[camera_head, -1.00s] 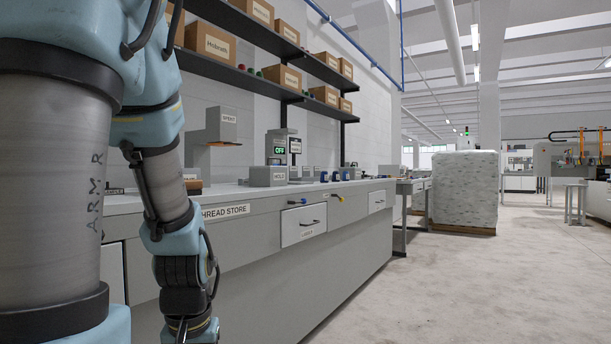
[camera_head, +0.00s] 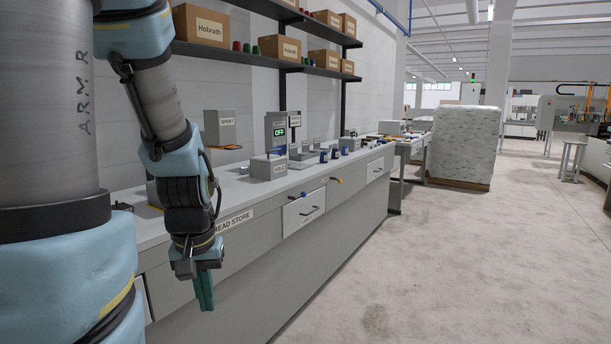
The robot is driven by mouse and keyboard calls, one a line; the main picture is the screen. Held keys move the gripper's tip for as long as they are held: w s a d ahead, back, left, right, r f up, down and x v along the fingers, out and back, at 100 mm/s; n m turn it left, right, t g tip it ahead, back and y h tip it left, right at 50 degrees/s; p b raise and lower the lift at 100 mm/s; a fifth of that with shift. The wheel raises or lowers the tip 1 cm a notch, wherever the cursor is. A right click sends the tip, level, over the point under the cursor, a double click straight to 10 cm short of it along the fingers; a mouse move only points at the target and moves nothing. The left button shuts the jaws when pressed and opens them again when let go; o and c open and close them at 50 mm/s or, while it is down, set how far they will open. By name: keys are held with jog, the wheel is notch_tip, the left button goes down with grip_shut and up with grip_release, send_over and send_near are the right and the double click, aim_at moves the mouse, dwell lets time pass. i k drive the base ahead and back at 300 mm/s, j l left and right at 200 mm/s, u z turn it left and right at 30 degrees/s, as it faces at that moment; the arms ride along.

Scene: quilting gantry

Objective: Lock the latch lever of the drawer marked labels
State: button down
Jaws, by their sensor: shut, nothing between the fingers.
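A pale grey drawer front (camera_head: 304,210) with a dark bar handle sits in the long grey counter, right of the THREAD STORE sign. The small tag under its handle is too small to read surely now.
The counter (camera_head: 236,188) carries a grey HOLD box (camera_head: 268,167), a display reading OFF (camera_head: 279,132) and small blue items. Another drawer (camera_head: 375,169) is farther right. A wrapped pallet (camera_head: 463,145) stands beyond. The floor (camera_head: 430,250) right of the counter is clear.

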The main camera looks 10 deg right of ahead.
aim_at(303, 193)
jog(key=i+l+u, duration=0.3)
jog(key=i+l, duration=0.15)
jog(key=l, duration=0.2)
jog(key=i+l+u, duration=0.2)
jog(key=l, duration=0.15)
jog(key=i+l+u, duration=0.15)
jog(key=l, duration=0.25)
jog(key=i+l+u, duration=0.15)
jog(key=l, duration=0.25)
jog(key=i+l+u, duration=0.15)
jog(key=l, duration=0.25)
jog(key=i+l+u, duration=0.2)
jog(key=l, duration=0.25)
jog(key=k+j, duration=0.05)
jog(key=k, duration=0.05)
